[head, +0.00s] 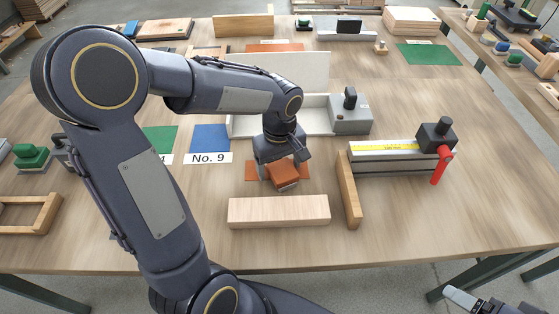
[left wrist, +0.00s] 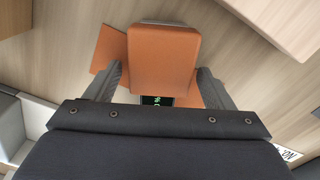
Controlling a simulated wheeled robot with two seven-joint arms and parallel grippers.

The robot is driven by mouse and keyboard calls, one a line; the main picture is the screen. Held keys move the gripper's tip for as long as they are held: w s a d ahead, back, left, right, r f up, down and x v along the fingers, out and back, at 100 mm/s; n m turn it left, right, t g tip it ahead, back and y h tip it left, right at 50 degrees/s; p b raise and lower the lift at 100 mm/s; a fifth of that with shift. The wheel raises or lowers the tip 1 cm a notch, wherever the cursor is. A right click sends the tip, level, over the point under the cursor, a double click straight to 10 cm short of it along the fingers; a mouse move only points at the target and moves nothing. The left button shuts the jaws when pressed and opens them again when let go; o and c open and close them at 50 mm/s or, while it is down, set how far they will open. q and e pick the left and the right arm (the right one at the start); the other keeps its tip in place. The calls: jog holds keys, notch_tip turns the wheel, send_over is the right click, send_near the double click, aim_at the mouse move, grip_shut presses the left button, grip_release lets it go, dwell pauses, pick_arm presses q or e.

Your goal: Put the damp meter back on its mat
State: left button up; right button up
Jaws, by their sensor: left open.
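The damp meter (head: 286,173) is an orange block with a small dark display (left wrist: 157,100) showing green marks. It is over its orange mat (head: 251,172), turned at an angle to it, and its front end reaches past the mat's near edge. In the left wrist view the meter (left wrist: 165,60) covers much of the mat (left wrist: 108,50). My left gripper (head: 283,172) points down at the meter, open, with one finger on each side and gaps between. Whether the meter lies fully flat is hard to tell. A piece of my right arm's end (head: 470,300) shows at the lower right corner.
A pale wooden block (head: 279,211) lies just in front of the mat. A wooden-ended fixture with a yellow scale (head: 385,149) and red handle stands to the right. Behind is a white tray with a grey block (head: 350,118). A blue mat (head: 210,138) labelled No. 9 lies left.

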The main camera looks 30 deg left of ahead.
aim_at(280, 165)
pick_arm(q)
jog(key=shift+r, duration=0.35)
notch_tip(280, 165, up, 10)
jog(key=r+p, duration=0.1)
jog(key=s+m+t+h, duration=0.1)
jog(key=s+m, duration=0.1)
jog(key=s, duration=0.3)
jog(key=s+d+f+m+t+h, duration=0.1)
jog(key=s+m+t, duration=0.1)
jog(key=s, duration=0.3)
jog(key=s+d+f+m+t+h, duration=0.1)
jog(key=s+m+t, duration=0.1)
jog(key=s+m, duration=0.2)
jog(key=shift+s+d+h, duration=0.15)
jog(key=shift+s+h, duration=0.15)
jog(key=shift+s, duration=0.35)
jog(key=shift+s+d+f+m+t, duration=0.3)
jog(key=shift+s+f+m, duration=0.1)
jog(key=shift+m, duration=0.2)
